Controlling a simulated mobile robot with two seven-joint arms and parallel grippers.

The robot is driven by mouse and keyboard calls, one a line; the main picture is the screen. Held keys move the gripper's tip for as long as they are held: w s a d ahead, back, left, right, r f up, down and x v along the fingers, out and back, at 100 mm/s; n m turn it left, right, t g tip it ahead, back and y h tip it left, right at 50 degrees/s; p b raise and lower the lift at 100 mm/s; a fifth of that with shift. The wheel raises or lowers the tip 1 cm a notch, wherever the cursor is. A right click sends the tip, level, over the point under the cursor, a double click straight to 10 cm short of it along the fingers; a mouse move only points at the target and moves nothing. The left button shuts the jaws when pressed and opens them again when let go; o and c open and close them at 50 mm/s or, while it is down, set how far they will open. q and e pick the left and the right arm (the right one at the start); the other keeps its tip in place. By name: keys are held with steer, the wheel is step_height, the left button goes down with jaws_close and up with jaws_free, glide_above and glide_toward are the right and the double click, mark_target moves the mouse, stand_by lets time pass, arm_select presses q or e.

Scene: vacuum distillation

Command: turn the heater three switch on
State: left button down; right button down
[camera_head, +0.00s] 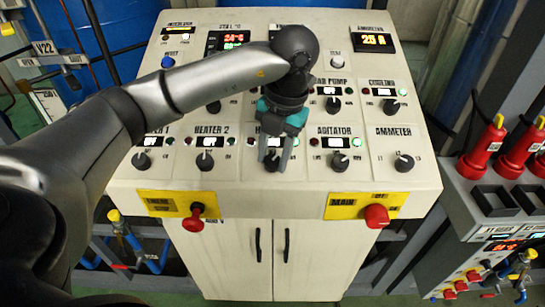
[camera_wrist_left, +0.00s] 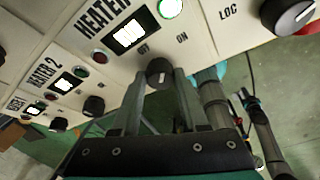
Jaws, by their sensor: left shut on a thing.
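The heater three switch is a small black round knob (camera_wrist_left: 158,70) on the sloping cream control panel (camera_head: 305,209). In the wrist view it sits below the "HEATER" label, with OFF and ON marks above it. My left gripper (camera_head: 274,155) points down at it, and its fingers stand on either side, shut on the knob. In the wrist view the gripper (camera_wrist_left: 160,82) has one finger on each side. A green lamp (camera_wrist_left: 170,8) beside the white heater three display (camera_wrist_left: 128,35) is lit; the lamp on the other side is dark red. The head view hides most of the knob.
The heater 2 knob (camera_head: 205,162) is left of the gripper, and the agitator knob (camera_head: 340,162) is right. Below stick out two red knobs on yellow plates, the left one (camera_head: 195,217) and the main one (camera_head: 376,215). A side bench with red bottles (camera_head: 483,150) stands right.

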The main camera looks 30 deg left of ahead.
arm_select(q)
steer(key=shift+d+m+y, duration=0.15)
steer(key=shift+m+y, duration=0.55)
steer(key=shift+m, duration=1.2)
steer(key=shift+c, duration=2.2)
jaws_free()
steer(key=shift+r, duration=0.15)
steer(key=p+v, duration=0.2)
steer(key=v, duration=1.3)
steer(key=shift+p, duration=0.3)
steer(key=shift+d, duration=0.1)
